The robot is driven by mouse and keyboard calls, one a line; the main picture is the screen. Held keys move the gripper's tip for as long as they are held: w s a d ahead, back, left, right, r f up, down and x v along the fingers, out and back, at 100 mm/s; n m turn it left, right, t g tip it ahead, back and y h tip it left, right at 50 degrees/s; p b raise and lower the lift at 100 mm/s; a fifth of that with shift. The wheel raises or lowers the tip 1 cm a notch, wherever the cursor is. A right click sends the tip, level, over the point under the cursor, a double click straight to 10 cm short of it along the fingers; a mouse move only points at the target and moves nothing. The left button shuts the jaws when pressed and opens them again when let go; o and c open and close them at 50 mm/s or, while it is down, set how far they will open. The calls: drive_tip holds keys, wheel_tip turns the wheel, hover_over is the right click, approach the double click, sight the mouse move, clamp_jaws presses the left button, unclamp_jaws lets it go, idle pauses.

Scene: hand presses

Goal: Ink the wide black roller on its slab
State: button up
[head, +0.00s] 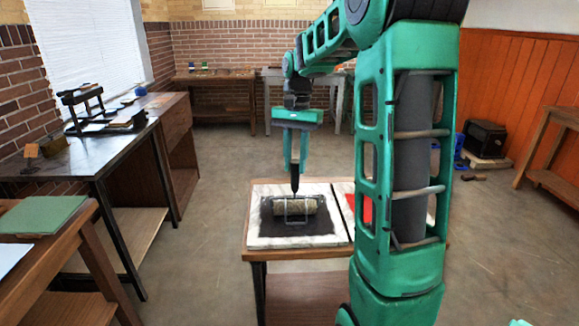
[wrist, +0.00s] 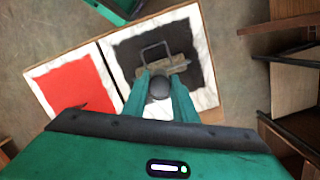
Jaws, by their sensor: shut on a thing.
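The wide roller (head: 308,206) has a tan-brown, streaked barrel in a grey wire frame and an upright black handle (head: 294,184). It sits over the black ink patch (head: 322,224) on a white slab (head: 340,238); whether the barrel touches the ink I cannot tell. My gripper (head: 294,172) points down from above and is shut on the handle. In the wrist view the handle's round end (wrist: 160,87) is between the green fingers. The barrel (wrist: 178,66) lies beyond it over the black patch, partly hidden by the fingers.
A second slab with a red ink patch (wrist: 72,92) adjoins the black one on the same small wooden table. In the head view my arm hides part of it. A workbench (head: 110,138) with a hand press stands at the left. Open floor lies around the slab table.

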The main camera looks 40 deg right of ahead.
drive_tip(key=w+d, duration=0.4)
drive_tip(key=w, duration=0.2)
idle(0.9)
drive_tip(key=shift+f, duration=0.1)
drive_tip(key=shift+s+a, duration=0.5)
drive_tip(key=shift+s, duration=0.25)
drive_tip(key=shift+s+a, duration=0.45)
drive_tip(key=shift+s, duration=0.25)
drive_tip(key=shift+s+a, duration=0.6)
drive_tip(key=shift+s, duration=0.25)
drive_tip(key=shift+s+a, duration=0.45)
drive_tip(key=shift+s, duration=0.25)
drive_tip(key=s+a, duration=0.4)
drive_tip(key=s, duration=0.2)
drive_tip(key=shift+s, duration=0.15)
drive_tip(key=shift+a, duration=0.1)
